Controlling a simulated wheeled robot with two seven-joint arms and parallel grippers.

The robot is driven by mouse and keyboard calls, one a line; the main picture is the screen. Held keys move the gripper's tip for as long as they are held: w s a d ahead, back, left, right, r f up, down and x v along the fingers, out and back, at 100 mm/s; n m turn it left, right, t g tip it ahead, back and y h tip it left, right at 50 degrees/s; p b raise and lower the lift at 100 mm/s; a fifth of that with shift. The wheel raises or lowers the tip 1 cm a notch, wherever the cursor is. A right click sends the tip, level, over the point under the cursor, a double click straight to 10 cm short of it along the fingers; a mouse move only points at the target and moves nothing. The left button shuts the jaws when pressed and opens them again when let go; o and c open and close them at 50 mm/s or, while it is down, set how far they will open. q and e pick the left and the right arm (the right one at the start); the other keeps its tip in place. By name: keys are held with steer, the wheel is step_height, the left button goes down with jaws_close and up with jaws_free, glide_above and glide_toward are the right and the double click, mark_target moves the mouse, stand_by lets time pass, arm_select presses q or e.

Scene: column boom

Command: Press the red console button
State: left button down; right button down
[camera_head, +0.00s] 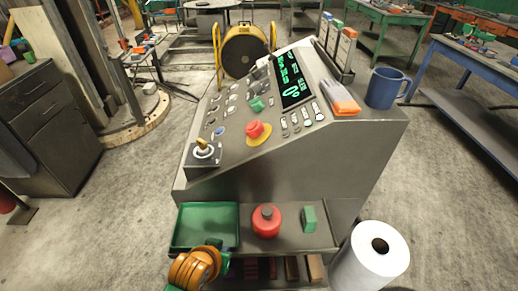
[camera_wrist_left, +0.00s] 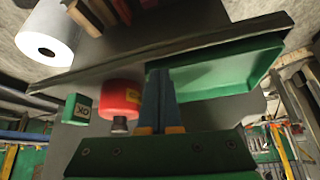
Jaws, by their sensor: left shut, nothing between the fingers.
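A red mushroom-shaped button (camera_head: 254,130) on a yellow base sits on the sloped panel of the grey console (camera_head: 290,170). My left gripper (camera_head: 217,256) is low at the console's front, by the green tray, below and left of the button and apart from it. Its fingertips cannot be made out in the head view. In the left wrist view its blue fingers (camera_wrist_left: 159,75) are shut together and empty, in front of the green tray's edge. The red button does not show clearly in that view. My right gripper is not in view.
The console's front shelf holds a green tray (camera_head: 178,228), a red container with a dark cap (camera_head: 266,221) and a green block (camera_head: 309,219). A white roll (camera_head: 372,258) stands at the right. A blue mug (camera_head: 384,88) and a joystick (camera_head: 203,150) are on the console.

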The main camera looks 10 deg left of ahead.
arm_select(q)
steer(key=w+r+n+t+y, duration=0.1)
steer(key=w+r+n+t, duration=0.3)
steer(key=r, duration=0.9)
steer(key=w+r+n+t+y, duration=0.1)
steer(key=w+r+n+t, duration=0.2)
steer(key=w+r, duration=0.8)
step_height(320, 180, up, 3)
steer(key=shift+a+f+n+t, duration=0.1)
steer(key=shift+a+n+t, duration=0.25)
steer(key=shift+t, duration=0.65)
steer(key=p, duration=0.2)
glide_above(248, 146)
steer(key=f, duration=0.4)
steer(key=shift+s+a+f, duration=0.15)
steer(key=shift+a+f, duration=0.15)
steer(key=shift+f, duration=0.05)
steer(key=shift+d+f, duration=0.35)
steer(key=shift+f, duration=0.05)
steer(key=shift+f, duration=0.15)
